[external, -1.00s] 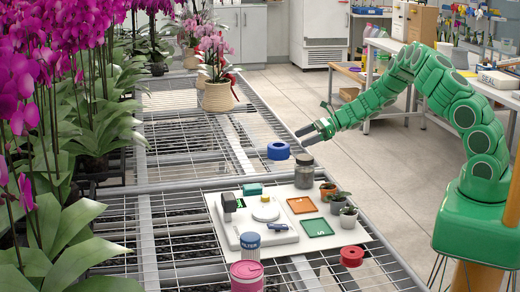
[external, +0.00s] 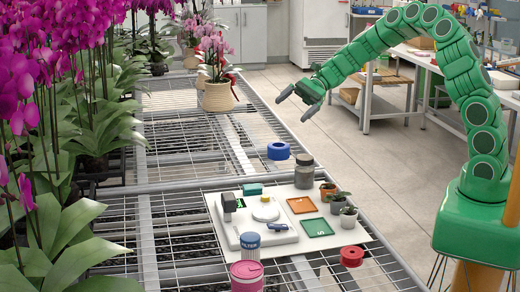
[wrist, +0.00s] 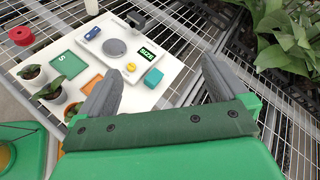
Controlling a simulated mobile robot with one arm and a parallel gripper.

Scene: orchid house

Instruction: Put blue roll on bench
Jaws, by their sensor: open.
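The blue roll (external: 278,151) lies flat on the wire-mesh bench (external: 190,135), just behind the white board and apart from it. My gripper (external: 296,103) is open and empty, raised above and behind the roll near the bench's right edge. In the wrist view my gripper's two fingers (wrist: 158,72) are spread wide with nothing between them. The blue roll cannot be made out in the wrist view.
A red roll (external: 351,256) and a pink tub (external: 247,276) are nearer. A potted orchid (external: 217,96) stands farther back; larger orchids line the left.

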